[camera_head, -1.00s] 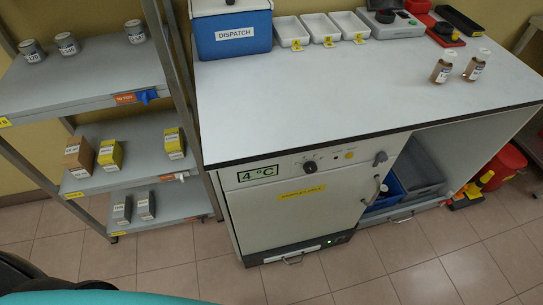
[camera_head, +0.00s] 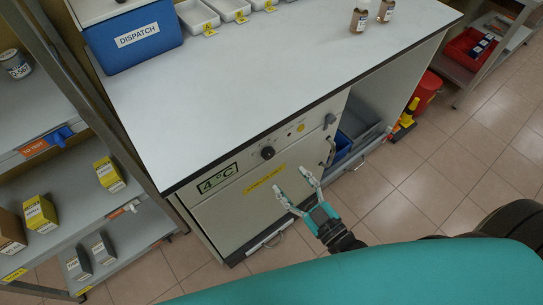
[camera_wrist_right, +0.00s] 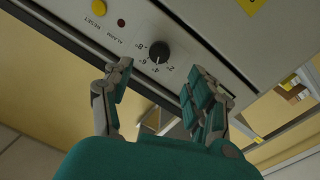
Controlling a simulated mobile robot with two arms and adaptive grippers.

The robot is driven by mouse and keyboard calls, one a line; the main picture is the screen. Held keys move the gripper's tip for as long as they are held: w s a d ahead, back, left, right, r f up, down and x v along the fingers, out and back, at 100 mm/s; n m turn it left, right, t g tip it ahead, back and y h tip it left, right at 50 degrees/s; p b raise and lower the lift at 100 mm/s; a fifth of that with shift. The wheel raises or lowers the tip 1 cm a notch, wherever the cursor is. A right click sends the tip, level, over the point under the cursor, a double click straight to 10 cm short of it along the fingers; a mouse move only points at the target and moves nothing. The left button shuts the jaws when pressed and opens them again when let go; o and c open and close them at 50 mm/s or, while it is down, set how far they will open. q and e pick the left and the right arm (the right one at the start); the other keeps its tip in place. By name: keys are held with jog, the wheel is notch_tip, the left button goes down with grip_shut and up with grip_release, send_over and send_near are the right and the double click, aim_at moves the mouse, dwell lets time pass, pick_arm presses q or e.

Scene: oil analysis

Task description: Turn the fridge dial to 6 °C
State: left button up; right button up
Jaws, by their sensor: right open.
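The fridge (camera_head: 229,218) stands under the worktop, its door closed, with a "4 °C" label (camera_head: 217,178) on its panel. The black dial (camera_head: 267,153) sits on the panel to the right of that label. In the right wrist view the dial (camera_wrist_right: 159,50) shows close up, with printed numbers around it. My right gripper (camera_head: 294,193) is open and empty in front of the fridge door, below the dial in the head view. In the right wrist view its two fingers (camera_wrist_right: 153,82) are spread, apart from the dial. My left gripper is not in view.
A yellow button (camera_wrist_right: 99,8) and a red alarm light are beside the dial. A door handle (camera_head: 330,152) is at the fridge's right. The worktop (camera_head: 240,85) holds a blue dispatch box (camera_head: 130,38), white trays and two bottles. A shelf rack (camera_head: 75,125) stands left.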

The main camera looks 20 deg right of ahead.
aim_at(270, 157)
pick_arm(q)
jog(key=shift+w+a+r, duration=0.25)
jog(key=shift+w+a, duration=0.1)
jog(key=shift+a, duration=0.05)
pick_arm(e)
jog(key=x, duration=0.9)
jog(key=c, duration=1.1)
jog(key=shift+c, duration=0.2)
pick_arm(q)
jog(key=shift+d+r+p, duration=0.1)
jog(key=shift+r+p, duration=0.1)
jog(key=shift+p, duration=0.15)
pick_arm(e)
jog(key=m+p, duration=0.2)
jog(key=m, duration=0.1)
jog(key=shift+r+m, duration=0.15)
jog(key=shift+m, duration=0.15)
jog(key=shift+m+p, duration=0.5)
jog(key=shift+m, duration=0.7)
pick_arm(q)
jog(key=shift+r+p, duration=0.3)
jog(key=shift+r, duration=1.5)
pick_arm(e)
jog(key=shift+m, duration=1.2)
